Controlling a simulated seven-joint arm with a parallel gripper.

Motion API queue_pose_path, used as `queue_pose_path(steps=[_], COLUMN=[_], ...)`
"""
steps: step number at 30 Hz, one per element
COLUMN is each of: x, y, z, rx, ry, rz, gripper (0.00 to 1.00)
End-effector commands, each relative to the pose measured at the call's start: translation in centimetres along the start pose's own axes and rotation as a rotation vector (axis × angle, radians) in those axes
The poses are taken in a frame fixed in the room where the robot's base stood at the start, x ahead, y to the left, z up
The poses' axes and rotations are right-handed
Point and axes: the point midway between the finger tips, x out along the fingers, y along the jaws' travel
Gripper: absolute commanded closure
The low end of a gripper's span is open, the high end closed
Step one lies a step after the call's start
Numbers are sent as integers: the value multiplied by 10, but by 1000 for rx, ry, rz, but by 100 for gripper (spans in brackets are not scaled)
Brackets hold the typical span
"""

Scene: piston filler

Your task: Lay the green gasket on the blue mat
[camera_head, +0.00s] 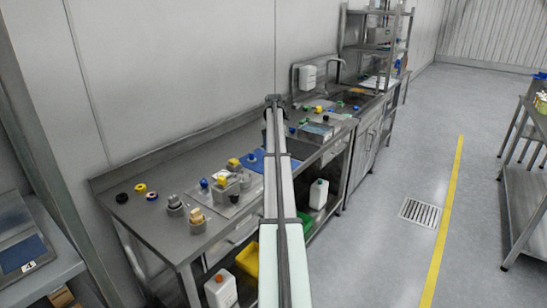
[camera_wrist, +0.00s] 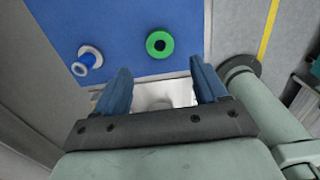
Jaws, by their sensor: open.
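The green gasket (camera_wrist: 150,44) is a ring that lies flat on the blue mat (camera_wrist: 112,20) in the wrist view, near the mat's lower right part. I cannot make the gasket out in the head view, where my arm crosses the scene. In the wrist view the gasket appears just beyond the fingertips, clear of both. A whitish shape shows between the fingers, too unclear to name.
A blue and white spool-like part (camera_wrist: 90,56) is on the mat, left of the gasket. The bench (camera_head: 150,208) carries several small parts and a metal tray (camera_head: 240,190) left of the mat. More small parts and a sink stand farther back.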

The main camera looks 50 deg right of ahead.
Motion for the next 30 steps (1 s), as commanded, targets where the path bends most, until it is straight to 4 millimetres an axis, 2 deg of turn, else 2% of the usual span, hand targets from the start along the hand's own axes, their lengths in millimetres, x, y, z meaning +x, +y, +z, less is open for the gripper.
queue_pose_path(steps=[3,9,30], x=[-19,-34,-36], y=[0,0,-1], z=[0,0,0], rx=[0,0,6], ry=[-1,0,-3], rz=[1,0,-1], gripper=[28,28,28])
